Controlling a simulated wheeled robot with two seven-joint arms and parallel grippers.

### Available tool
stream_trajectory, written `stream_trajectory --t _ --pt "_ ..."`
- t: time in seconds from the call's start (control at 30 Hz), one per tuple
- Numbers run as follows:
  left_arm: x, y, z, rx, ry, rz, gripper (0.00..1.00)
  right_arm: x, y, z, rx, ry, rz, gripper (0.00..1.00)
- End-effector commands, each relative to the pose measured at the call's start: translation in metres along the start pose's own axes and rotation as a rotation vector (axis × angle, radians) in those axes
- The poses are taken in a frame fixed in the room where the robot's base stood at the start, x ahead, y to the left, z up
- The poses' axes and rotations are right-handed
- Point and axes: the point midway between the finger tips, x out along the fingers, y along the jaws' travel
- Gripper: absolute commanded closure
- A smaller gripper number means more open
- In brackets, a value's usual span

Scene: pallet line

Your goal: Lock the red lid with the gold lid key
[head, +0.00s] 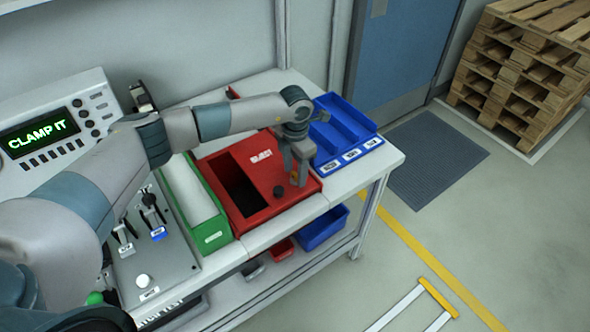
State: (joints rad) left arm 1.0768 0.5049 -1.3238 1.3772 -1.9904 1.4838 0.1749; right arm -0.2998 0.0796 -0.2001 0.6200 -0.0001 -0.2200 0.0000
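The red box (272,209) stands on the bench, with a red lid (262,155) over part of its top. A dark opening (236,183) shows at the lid's left, and a black round knob (279,191) sits near the front. My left gripper (296,178) points down over the right part of the lid, just right of the knob. Its two fingers show, but I cannot tell whether they touch the lid or hold anything. I cannot make out the gold lid key. My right gripper is not in view.
A blue divided tray (351,160) stands close to the right of the red box. A green bin (216,236) adjoins it on the left. Bins sit on the lower shelf.

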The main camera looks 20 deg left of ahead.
Motion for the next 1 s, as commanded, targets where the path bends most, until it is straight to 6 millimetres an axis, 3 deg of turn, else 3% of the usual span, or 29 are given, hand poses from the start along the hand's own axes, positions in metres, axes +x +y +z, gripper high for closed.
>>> stream_trajectory --t 0.03,0.13,0.17,0.67,1.0 --pt "0.0 0.0 0.0 0.0 0.0 0.0 0.67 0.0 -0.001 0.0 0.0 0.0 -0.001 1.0" --pt "0.0 0.0 0.0 0.0 0.0 0.0 0.91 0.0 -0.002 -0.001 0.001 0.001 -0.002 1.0" --pt "0.0 0.0 0.0 0.0 0.0 0.0 0.94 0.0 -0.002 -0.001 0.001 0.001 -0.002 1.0" --pt "0.001 0.0 0.0 -0.077 0.0 0.0 0.94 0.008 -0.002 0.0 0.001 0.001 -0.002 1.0" --pt "0.003 0.0 0.0 -0.311 -0.001 0.0 0.94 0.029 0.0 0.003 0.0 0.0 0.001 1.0"
